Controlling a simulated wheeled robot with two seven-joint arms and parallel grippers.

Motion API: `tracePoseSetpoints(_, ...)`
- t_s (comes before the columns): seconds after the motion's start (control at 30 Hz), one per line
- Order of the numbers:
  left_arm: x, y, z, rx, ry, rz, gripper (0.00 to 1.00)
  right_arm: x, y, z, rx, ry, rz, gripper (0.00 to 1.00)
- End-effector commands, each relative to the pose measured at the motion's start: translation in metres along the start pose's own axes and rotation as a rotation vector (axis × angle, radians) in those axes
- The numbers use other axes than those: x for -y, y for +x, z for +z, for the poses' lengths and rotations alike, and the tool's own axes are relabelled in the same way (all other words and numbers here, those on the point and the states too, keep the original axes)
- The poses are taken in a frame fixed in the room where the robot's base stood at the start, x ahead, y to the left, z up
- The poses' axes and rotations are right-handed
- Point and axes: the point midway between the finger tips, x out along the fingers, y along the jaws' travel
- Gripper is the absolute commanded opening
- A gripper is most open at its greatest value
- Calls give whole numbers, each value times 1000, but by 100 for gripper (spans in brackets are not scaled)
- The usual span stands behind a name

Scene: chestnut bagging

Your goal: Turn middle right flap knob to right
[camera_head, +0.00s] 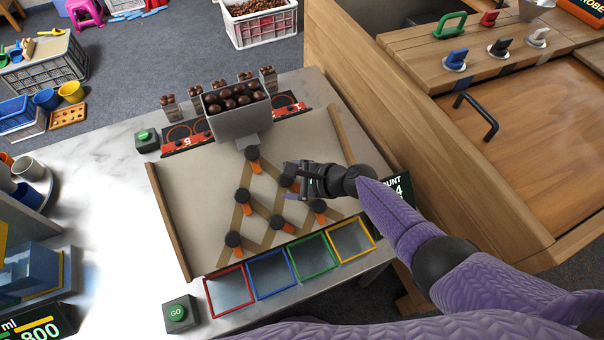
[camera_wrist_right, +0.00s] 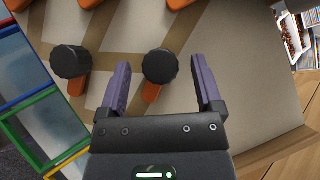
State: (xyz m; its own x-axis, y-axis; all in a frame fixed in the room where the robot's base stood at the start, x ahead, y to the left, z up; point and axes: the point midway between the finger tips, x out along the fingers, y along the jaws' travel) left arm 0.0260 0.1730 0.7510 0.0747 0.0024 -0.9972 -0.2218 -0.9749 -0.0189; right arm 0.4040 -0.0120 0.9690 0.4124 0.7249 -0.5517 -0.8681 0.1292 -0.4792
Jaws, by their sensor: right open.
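The middle right flap knob (camera_head: 288,178), a dark round cap, sits on the sloped beige board (camera_head: 190,185). My right gripper (camera_head: 296,184) is over it and partly covers it in the head view. In the right wrist view this knob (camera_wrist_right: 160,66) stands between the two open purple fingers (camera_wrist_right: 160,78), with a gap on both sides. Its orange flap (camera_wrist_right: 152,92) shows just below the cap and is mostly hidden. My left gripper is not in view.
The lower right knob (camera_wrist_right: 70,62) is just outside the left finger in the wrist view. Other knobs, such as the middle left one (camera_head: 242,196), are close by. Coloured bins (camera_head: 228,291) line the board's front. A chestnut hopper (camera_head: 238,124) stands behind.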

Motion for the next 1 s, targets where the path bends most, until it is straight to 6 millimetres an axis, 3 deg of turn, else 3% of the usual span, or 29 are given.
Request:
tracePoseSetpoints(0.03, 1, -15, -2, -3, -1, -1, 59, 3, -16, 4, -2, -1, 0, 84)
tracePoseSetpoints(0.1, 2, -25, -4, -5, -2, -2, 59, 4, -34, 5, -2, -2, 0, 84)
tracePoseSetpoints(0.33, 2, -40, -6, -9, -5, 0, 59, 2, -76, 2, -1, -2, 0, 84)
tracePoseSetpoints(0.83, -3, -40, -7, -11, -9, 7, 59, 0, -80, 1, 1, -7, 3, 84)
tracePoseSetpoints(0.93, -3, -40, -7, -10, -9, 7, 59, -20, -79, 16, 19, -156, 58, 84)
tracePoseSetpoints(1.0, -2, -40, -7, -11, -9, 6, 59, -48, -81, 35, 34, -408, 137, 84)
